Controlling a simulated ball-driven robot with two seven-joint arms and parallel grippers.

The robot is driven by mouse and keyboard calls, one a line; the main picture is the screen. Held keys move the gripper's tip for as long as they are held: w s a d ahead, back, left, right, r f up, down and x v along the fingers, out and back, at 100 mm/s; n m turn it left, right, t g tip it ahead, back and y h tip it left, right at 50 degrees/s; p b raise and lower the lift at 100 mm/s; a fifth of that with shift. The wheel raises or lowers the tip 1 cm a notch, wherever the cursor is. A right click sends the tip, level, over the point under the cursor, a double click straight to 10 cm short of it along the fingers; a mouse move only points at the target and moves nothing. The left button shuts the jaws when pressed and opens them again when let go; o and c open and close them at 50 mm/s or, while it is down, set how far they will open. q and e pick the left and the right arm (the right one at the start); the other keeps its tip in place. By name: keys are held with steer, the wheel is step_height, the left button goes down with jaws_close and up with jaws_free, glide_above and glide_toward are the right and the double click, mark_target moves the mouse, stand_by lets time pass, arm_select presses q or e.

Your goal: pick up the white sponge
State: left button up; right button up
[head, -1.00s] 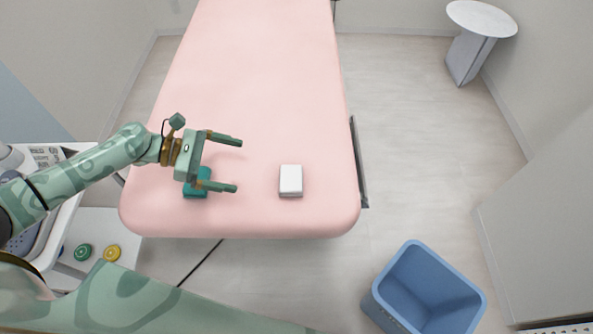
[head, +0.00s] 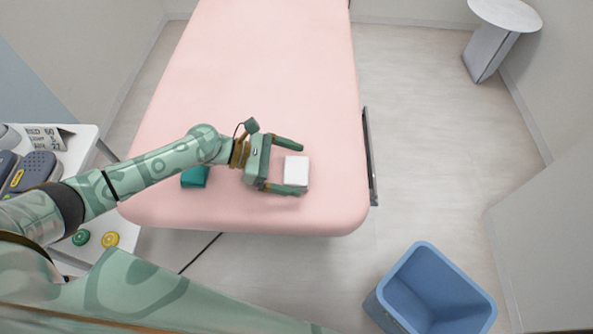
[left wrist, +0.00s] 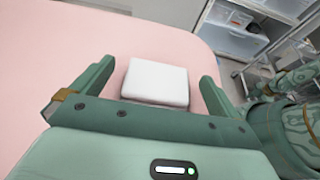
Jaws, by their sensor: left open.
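The white sponge (head: 296,170) lies flat on the pink treatment bed (head: 270,70), near its front end. It also shows in the left wrist view (left wrist: 156,82), between my two fingers. My left gripper (head: 297,168) is open, and its fingertips reach to either side of the sponge. In the left wrist view a gap shows between the sponge and each finger. The right gripper is not in view.
A teal block (head: 195,177) lies on the bed below my left forearm. A blue bin (head: 430,290) stands on the floor at the front right. A white cart (head: 75,150) with devices is at the left. A small round table (head: 505,14) stands at the far right.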

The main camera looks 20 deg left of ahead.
mark_target(299, 169)
arm_select(q)
steer(key=x, duration=0.3)
steer(key=shift+f, duration=0.1)
steer(key=c, duration=1)
